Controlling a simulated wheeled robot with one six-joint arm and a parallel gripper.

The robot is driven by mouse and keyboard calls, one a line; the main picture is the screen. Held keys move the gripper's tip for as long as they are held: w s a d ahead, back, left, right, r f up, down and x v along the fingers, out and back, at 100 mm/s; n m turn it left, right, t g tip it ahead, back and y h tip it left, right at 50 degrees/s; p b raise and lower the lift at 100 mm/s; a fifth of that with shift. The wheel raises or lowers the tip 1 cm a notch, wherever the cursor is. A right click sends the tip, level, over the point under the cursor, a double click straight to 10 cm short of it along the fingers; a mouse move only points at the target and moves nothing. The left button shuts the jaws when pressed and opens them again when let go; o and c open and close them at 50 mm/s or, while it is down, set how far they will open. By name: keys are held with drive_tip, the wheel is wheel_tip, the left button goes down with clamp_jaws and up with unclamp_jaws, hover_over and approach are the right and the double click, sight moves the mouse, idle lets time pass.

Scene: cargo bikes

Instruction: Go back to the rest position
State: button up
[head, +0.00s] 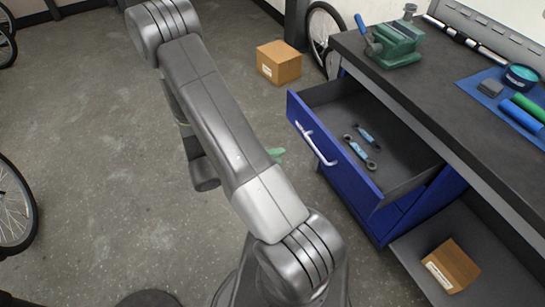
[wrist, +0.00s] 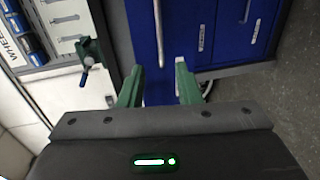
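My gripper (wrist: 158,76) shows in the wrist view with its two green fingers spread apart. Nothing is between the fingers. Beyond them is the blue front of a drawer unit (wrist: 229,32). In the head view my grey arm reaches up and folds over, hiding most of the gripper. Only a bit of green finger shows beside the arm, left of the open blue drawer (head: 337,155).
A green vise (head: 393,43) stands on the dark workbench (head: 440,95). One cardboard box (head: 278,63) is on the floor, another (head: 451,266) on the low shelf. Bicycle wheels are at the left; the floor between is clear.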

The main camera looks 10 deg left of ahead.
drive_tip(key=shift+s+a, duration=0.15)
drive_tip(key=shift+a, duration=0.05)
idle(0.5)
drive_tip(key=x, duration=1.4)
drive_tip(key=shift+r+b, duration=0.15)
drive_tip(key=shift+b, duration=0.25)
drive_tip(key=shift+s+d, duration=0.1)
